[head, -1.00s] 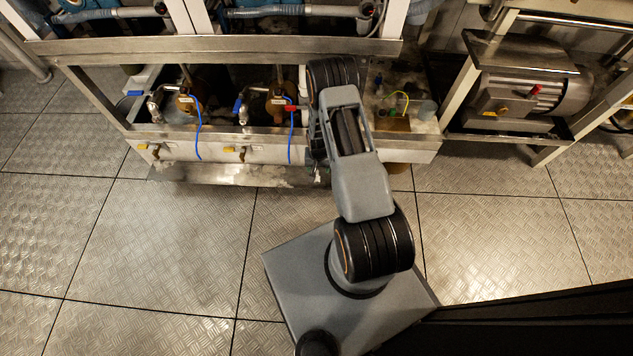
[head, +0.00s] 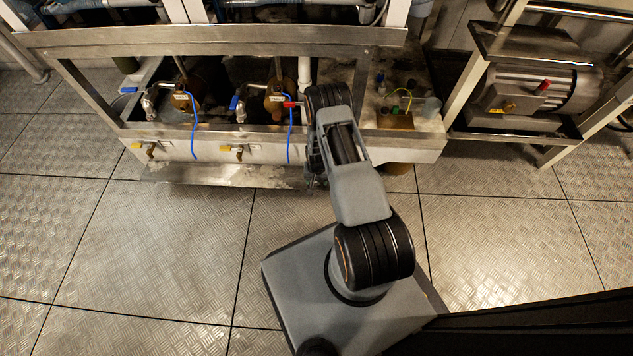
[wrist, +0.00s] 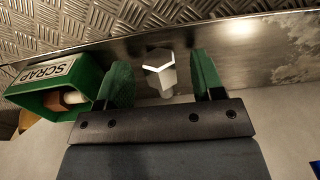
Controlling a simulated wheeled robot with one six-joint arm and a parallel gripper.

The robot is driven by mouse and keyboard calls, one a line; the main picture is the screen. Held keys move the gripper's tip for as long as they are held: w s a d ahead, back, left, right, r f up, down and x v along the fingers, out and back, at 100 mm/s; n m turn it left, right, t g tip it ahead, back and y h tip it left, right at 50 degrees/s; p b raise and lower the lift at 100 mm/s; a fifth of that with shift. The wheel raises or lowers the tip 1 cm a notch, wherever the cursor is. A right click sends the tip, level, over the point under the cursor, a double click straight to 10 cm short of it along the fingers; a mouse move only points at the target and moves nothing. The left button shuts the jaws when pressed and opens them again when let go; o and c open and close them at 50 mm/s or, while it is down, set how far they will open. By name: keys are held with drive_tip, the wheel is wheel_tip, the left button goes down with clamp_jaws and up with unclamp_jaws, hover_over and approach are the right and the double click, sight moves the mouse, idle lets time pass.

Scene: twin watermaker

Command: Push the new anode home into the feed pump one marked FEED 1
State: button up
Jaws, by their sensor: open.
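In the wrist view my gripper (wrist: 162,66) is open, with its two green fingers apart. A pale, faceted block (wrist: 159,72), perhaps the new anode, shows between the fingers; neither finger clearly touches it. In the head view my gripper is hidden behind my arm. Two brass-coloured bodies with small white labels, a left one (head: 184,103) and a right one (head: 274,104), sit in the frame's open bay, left of my arm. Their labels are too small to read, so I cannot tell which is FEED 1.
A green bin marked SCRAP (wrist: 62,88) stands left of my gripper, with brownish and pale pieces inside. A metal rail (head: 200,40) crosses above the bay. Blue hoses (head: 194,140) hang at its front. A motor (head: 530,90) stands right. The plate floor (head: 150,240) is clear.

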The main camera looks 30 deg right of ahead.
drive_tip(key=shift+f, duration=0.15)
drive_tip(key=c, duration=1)
wheel_tip(320, 180, up, 4)
drive_tip(key=p, duration=0.3)
drive_tip(key=shift+s, duration=0.1)
drive_tip(key=shift+s+a+r+p, duration=0.6)
drive_tip(key=shift+s+r+p, duration=0.35)
drive_tip(key=shift+s+r, duration=0.9)
drive_tip(key=shift+s+a+r+p, duration=0.55)
drive_tip(key=shift+s+r+p, duration=0.55)
drive_tip(key=shift+s, duration=1.5)
drive_tip(key=shift+s+a+r+p, duration=0.75)
drive_tip(key=shift+s+r, duration=0.8)
drive_tip(key=shift+s, duration=0.65)
drive_tip(key=shift+d, duration=0.15)
